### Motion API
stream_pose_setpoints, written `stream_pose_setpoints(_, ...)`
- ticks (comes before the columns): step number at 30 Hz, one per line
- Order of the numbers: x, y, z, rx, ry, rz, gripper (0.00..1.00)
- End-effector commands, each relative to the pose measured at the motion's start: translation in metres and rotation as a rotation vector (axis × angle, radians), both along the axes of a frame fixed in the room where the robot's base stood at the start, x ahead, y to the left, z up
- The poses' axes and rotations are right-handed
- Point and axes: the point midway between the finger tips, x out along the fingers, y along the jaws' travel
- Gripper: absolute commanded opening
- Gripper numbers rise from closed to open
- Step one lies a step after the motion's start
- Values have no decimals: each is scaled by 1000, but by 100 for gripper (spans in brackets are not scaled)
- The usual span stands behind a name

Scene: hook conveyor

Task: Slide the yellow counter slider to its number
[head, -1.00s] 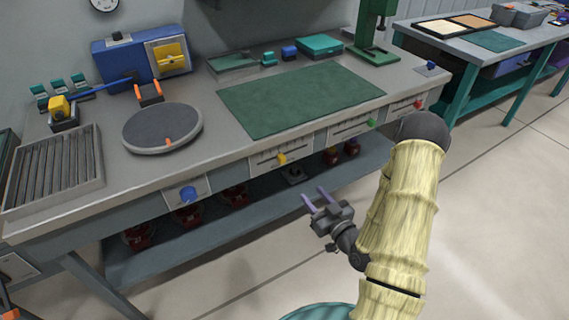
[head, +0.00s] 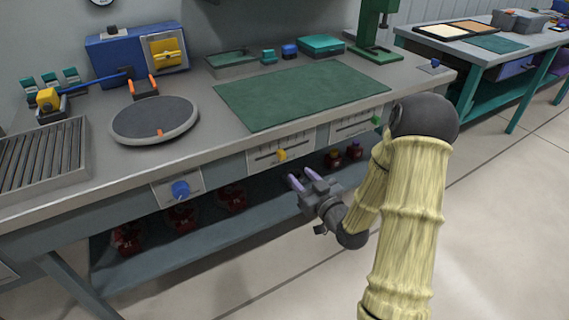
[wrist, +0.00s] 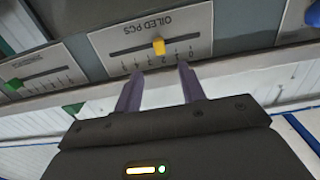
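The yellow slider (head: 282,154) sits on a horizontal slot in a white panel (head: 262,161) on the bench's front edge. In the wrist view the yellow slider (wrist: 158,46) stands just beyond my fingertips, and the panel (wrist: 112,38) reads "OILED PCS" with a row of numbers, seen upside down. The slider lies right of the slot's middle there, near the low numbers. My gripper (head: 302,178) is open and empty, in front of and below the panel. Its two purple fingers (wrist: 160,78) are apart and do not touch the slider.
A similar panel with a green slider (head: 376,120) is to the right. A blue knob (head: 180,190) is on the left of the bench front. Red objects (head: 183,216) stand on the lower shelf (head: 215,235). A green mat (head: 300,92) lies on the bench top.

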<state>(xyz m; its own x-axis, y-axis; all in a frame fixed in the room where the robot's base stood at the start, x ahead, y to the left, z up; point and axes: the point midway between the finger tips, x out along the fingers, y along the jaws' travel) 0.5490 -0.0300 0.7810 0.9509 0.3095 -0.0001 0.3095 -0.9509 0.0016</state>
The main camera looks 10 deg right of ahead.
Motion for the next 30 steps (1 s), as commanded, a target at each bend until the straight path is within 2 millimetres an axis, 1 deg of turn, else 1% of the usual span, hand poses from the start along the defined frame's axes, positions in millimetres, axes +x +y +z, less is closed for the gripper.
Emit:
stream_pose_setpoints(1, 9, 4, 2, 1, -2, 2, 40)
stream_pose_setpoints(12, 71, 24, 2, 1, -3, 1, 40)
stream_pose_setpoints(16, 88, 29, 1, 2, -2, 0, 40)
stream_pose_setpoints(21, 97, 32, 1, 2, 0, 0, 40)
stream_pose_setpoints(28, 98, 32, 1, 2, 1, 0, 40)
stream_pose_setpoints(29, 98, 32, 1, 1, 0, 0, 36)
stream_pose_setpoints(30, 98, 32, 1, 1, 0, -1, 28)
